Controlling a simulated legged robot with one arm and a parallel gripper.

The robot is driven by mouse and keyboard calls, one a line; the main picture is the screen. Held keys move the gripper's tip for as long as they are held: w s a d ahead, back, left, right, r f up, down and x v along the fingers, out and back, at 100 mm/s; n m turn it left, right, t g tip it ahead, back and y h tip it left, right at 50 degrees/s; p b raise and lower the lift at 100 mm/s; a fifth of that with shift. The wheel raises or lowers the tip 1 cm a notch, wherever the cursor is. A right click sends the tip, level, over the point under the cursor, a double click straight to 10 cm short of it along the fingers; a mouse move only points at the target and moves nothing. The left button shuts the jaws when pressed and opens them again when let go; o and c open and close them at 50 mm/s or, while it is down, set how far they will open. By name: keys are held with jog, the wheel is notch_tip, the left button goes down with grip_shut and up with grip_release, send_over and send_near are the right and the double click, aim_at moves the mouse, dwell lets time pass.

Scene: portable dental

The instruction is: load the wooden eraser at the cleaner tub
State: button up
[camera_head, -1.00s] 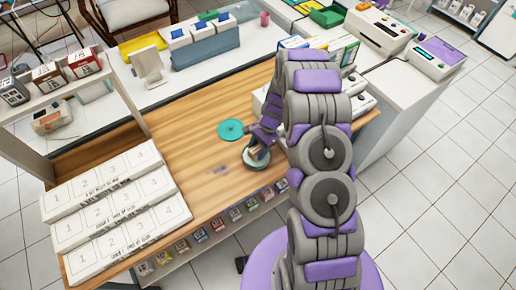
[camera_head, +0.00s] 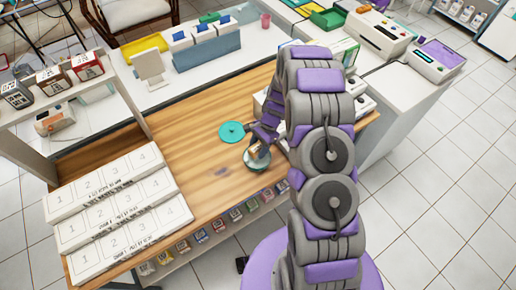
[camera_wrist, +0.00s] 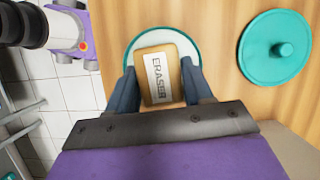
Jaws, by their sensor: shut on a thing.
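The wooden eraser (camera_wrist: 158,75), a tan block with a white "ERASER" label, is between the two fingers of my gripper (camera_wrist: 160,85) in the wrist view. My gripper is shut on it. The cleaner tub (camera_wrist: 134,57), round with a teal rim and pale inside, lies beneath the eraser in that view. In the head view the tub (camera_head: 249,165) stands on the wooden table, with my gripper (camera_head: 258,150) over it. I cannot tell whether the eraser touches the tub. The teal lid (camera_wrist: 262,62) with a knob lies apart from the tub; it also shows in the head view (camera_head: 231,132).
Long white numbered boxes (camera_head: 125,213) fill the left of the wooden table (camera_head: 190,150). A shelf with cartons (camera_head: 50,82) stands at the far left. The table's middle is clear.

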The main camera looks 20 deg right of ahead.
aim_at(255, 149)
jog(key=shift+r+p, duration=0.9)
jog(key=shift+r, duration=1.15)
